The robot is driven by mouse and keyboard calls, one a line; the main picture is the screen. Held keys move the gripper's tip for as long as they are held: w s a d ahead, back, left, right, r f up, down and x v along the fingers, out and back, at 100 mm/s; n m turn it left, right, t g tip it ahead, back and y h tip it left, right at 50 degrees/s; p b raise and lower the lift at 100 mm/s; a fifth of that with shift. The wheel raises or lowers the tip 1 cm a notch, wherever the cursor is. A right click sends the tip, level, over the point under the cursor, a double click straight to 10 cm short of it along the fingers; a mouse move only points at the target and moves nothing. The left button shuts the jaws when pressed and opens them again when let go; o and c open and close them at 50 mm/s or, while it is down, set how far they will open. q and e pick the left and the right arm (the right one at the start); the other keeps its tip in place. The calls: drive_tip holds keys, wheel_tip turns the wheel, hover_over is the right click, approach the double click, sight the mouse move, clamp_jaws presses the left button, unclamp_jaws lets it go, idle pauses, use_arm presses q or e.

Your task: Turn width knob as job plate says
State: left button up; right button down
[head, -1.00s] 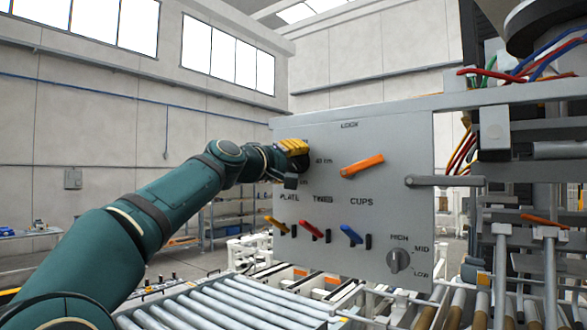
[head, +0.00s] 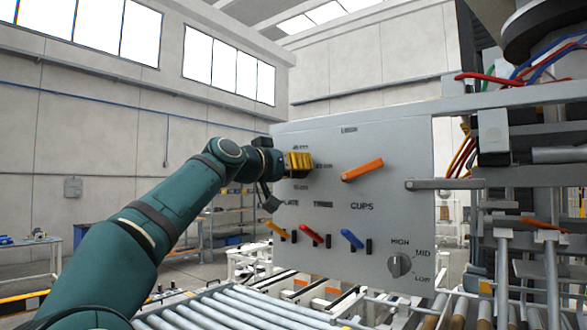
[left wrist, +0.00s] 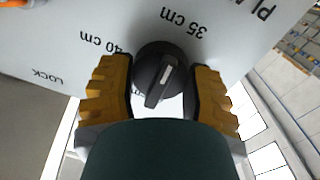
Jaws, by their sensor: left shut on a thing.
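The width knob (left wrist: 160,78) is black and round, with a raised bar and a white mark. In the left wrist view it sits between the yellow fingers of my left gripper (left wrist: 162,95), which is shut on it. Upside-down labels "40 cm" and "35 cm" show around it; a third is mostly hidden. The white mark points up and slightly right in that view, roughly toward "35 cm". In the head view my left gripper (head: 298,164) is at the left side of the grey panel (head: 350,200) and hides the knob. I cannot identify a job plate.
A roller conveyor (head: 230,310) lies below. Pipes and cables stand at right.

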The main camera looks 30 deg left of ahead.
use_arm(q)
drive_tip(key=shift+f, duration=0.15)
idle(0.4)
drive_tip(key=o, duration=1.3)
drive_tip(key=shift+w, duration=0.1)
drive_tip(key=shift+c, duration=0.2)
drive_tip(key=shift+s, duration=0.2)
drive_tip(key=s+a, duration=0.2)
drive_tip(key=s, duration=0.9)
drive_tip(key=shift+s, duration=0.3)
